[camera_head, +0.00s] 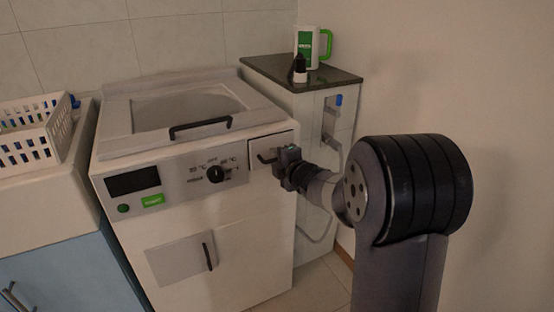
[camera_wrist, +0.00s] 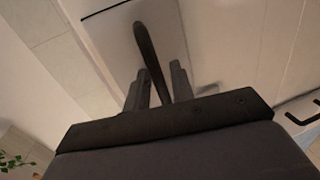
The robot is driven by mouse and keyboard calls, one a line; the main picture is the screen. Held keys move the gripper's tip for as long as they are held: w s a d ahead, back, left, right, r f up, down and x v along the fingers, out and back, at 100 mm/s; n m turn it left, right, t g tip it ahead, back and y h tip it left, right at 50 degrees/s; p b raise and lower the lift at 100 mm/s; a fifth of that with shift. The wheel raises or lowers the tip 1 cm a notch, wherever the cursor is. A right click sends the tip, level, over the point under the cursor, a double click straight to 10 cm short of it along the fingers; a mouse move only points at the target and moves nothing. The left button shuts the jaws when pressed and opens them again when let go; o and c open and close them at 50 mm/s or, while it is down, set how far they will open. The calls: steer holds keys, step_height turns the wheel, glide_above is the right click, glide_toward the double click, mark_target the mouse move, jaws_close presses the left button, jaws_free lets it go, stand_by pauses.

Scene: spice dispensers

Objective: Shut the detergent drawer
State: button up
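The detergent drawer (camera_head: 272,144) is the white panel at the upper right of the washing machine's front. It looks about flush with the front; I cannot tell whether a small gap remains. The fingers are apart, with visible space beside the handle.
The washing machine (camera_head: 165,105) has a knob (camera_head: 215,174) left of the drawer and a lower flap (camera_head: 180,258). A dark-topped cabinet (camera_head: 300,70) with a mug (camera_head: 308,46) and a small bottle (camera_head: 299,69) stands behind right. A white basket (camera_head: 35,135) is at left.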

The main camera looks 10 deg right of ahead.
steer(key=p+v, duration=0.1)
steer(key=v, duration=0.9)
steer(key=shift+s, duration=0.35)
steer(key=shift+w, duration=0.1)
steer(key=b+x, duration=0.1)
steer(key=x, duration=0.9)
steer(key=shift+w, duration=0.25)
steer(key=shift+s+d, duration=0.2)
steer(key=shift+s, duration=0.4)
